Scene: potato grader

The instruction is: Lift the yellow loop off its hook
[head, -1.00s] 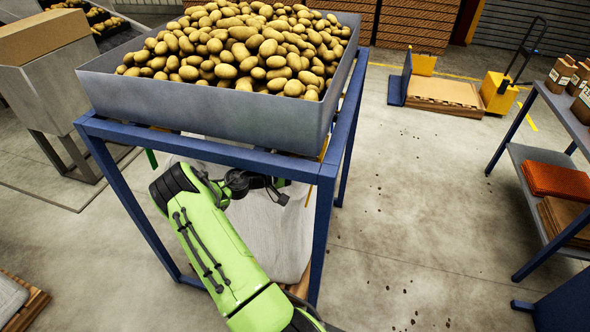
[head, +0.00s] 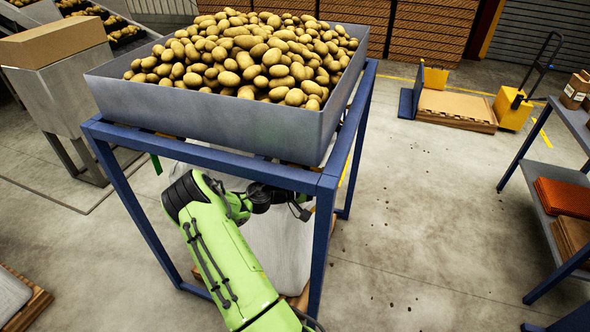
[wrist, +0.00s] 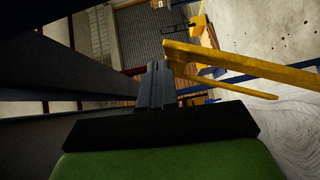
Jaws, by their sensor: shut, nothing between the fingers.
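The yellow loop (wrist: 235,63) shows in the wrist view as two flat yellow straps, to the right of my gripper (wrist: 158,66). The straps come close to the fingertips; I cannot tell whether they touch. My gripper's dark fingers are together with nothing between them. In the head view my gripper is under the front right of the blue frame (head: 326,240), and its fingers are too small and dark to make out there. The hook cannot be made out in either view.
A grey bin of potatoes (head: 200,115) sits on the blue frame above my arm. A pale bag (head: 278,245) is below, inside the frame's posts. A green strap (head: 156,163) hangs at the left. Shelving (head: 550,200) stands at the right, with open floor between.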

